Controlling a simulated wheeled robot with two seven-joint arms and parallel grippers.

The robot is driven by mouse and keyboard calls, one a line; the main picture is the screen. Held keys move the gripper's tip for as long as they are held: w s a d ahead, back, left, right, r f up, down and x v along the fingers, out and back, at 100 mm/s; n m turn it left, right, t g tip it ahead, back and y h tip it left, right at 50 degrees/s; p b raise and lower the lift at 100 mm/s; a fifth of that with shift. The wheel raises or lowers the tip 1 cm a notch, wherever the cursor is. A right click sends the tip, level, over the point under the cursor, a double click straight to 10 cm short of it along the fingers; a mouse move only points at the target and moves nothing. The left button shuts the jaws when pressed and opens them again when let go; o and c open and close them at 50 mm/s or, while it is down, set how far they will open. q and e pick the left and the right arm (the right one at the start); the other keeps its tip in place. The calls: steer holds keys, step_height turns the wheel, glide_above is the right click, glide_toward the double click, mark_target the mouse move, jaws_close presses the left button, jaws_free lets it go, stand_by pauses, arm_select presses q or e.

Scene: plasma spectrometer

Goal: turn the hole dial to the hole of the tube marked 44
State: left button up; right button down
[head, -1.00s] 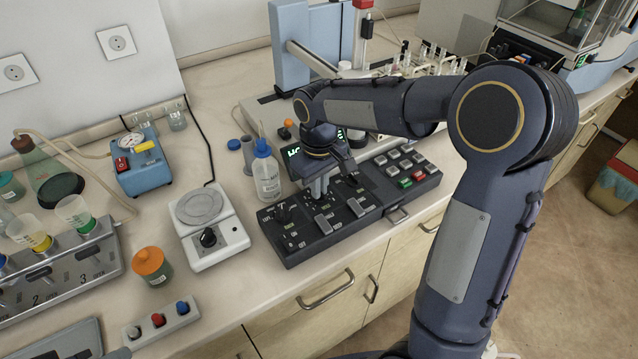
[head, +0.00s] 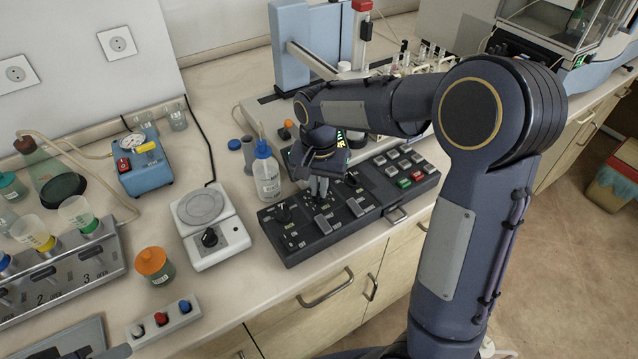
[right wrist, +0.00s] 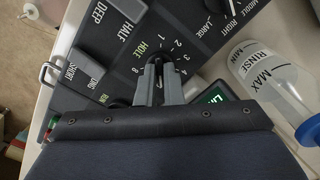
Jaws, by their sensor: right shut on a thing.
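My right gripper (head: 318,190) reaches down onto the black control panel (head: 290,250). It also shows in the right wrist view (right wrist: 154,85), where its two fingers are shut on the hole dial (right wrist: 157,68). The dial is mostly hidden between the fingers. The word HOLE and several numbers, among them 1, 2, 3 and 8, stand around it. I cannot tell which number the dial points to. A rack of tubes (head: 428,58) stands behind my right arm, partly hidden; its marks are too small to read. My left gripper is not in view.
A rinse bottle (head: 266,176) stands close to the panel's left; it also shows in the right wrist view (right wrist: 265,75). A small green-lit display (right wrist: 213,97) is beside the dial. Keys (head: 404,165) fill the panel's right end.

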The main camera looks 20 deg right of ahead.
steer(key=m+p, duration=0.1)
steer(key=m, duration=0.3)
steer(key=shift+m, duration=0.4)
steer(key=m+p, duration=0.1)
steer(key=m, duration=0.2)
steer(key=shift+r+m, duration=0.1)
steer(key=shift+m, duration=0.2)
steer(key=m+p, duration=0.1)
steer(key=m, duration=0.3)
steer(key=shift+p, duration=0.4)
steer(key=shift+m+p, duration=0.7)
steer(key=shift+m, duration=0.9)
steer(key=c, duration=1.6)
jaws_free()
steer(key=shift+o, duration=0.2)
